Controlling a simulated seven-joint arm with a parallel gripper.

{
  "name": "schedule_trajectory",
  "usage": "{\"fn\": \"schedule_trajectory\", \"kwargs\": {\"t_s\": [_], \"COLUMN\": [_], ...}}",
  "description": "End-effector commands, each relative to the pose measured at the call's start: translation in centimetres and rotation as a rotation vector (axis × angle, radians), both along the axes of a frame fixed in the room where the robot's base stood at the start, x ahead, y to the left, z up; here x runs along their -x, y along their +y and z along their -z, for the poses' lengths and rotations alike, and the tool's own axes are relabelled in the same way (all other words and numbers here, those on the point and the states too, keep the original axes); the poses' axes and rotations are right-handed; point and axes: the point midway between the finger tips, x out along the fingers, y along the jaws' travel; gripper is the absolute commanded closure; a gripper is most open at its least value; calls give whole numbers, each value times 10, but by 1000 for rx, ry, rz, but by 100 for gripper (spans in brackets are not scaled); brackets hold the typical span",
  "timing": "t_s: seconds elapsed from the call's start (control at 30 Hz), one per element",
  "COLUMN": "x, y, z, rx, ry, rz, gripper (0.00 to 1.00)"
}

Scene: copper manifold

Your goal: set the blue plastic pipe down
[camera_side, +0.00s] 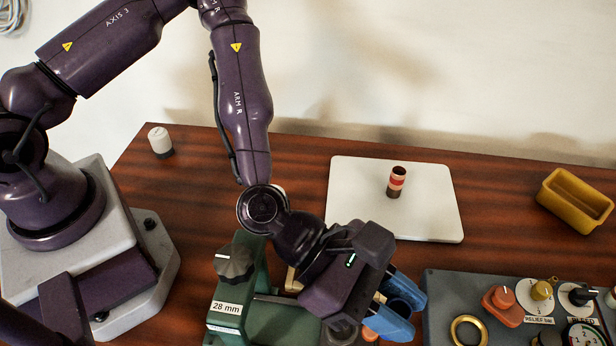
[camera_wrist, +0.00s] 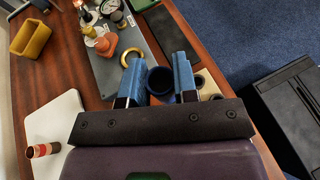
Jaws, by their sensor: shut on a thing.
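My gripper (camera_wrist: 158,76) has blue fingers and is shut on the blue plastic pipe (camera_wrist: 160,82), whose dark blue round open end shows between the fingers in the wrist view. In the side view the gripper (camera_side: 397,308) is at the lower middle, between the green fixture and the grey panel. The pipe (camera_side: 399,304) shows there only as a dark blue rim between the fingers. Its lower part is hidden, so I cannot tell whether it touches anything below.
A green fixture marked 28 mm (camera_side: 228,312) stands left of my gripper, and a grey panel (camera_side: 440,290) with knobs and a brass ring (camera_side: 468,331) lies right. A white board (camera_side: 435,220) bears a red-banded cylinder (camera_side: 397,182). A yellow bin (camera_side: 575,202) stands at right.

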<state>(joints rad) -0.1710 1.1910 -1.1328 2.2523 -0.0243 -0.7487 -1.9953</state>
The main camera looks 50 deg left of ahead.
Motion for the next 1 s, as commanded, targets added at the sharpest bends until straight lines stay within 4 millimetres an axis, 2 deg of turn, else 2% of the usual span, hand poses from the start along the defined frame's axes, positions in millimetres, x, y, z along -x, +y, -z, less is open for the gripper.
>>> {"fn": "schedule_trajectory", "kwargs": {"t_s": [0.03, 0.17, 0.2, 0.27, 0.4, 0.5, 0.7, 0.8, 0.9, 1.0], "x": [-17, -60, -72, -88, -118, -132, -140, -137, -132, -131], "y": [16, 67, 85, 113, 183, 235, 335, 371, 394, 399], "z": [5, 18, 23, 29, 41, 48, 55, 56, 56, 52], "rx": [-1, -1, -2, -3, -4, -4, -5, -3, -4, -1], "ry": [1, 2, 2, 1, 0, -1, -2, -4, -2, -2], "rz": [-48, -181, -229, -301, -484, -623, -894, -1000, -1079, -1130], "gripper": [95, 95, 95, 95, 95, 95, 95, 95, 95, 95]}}
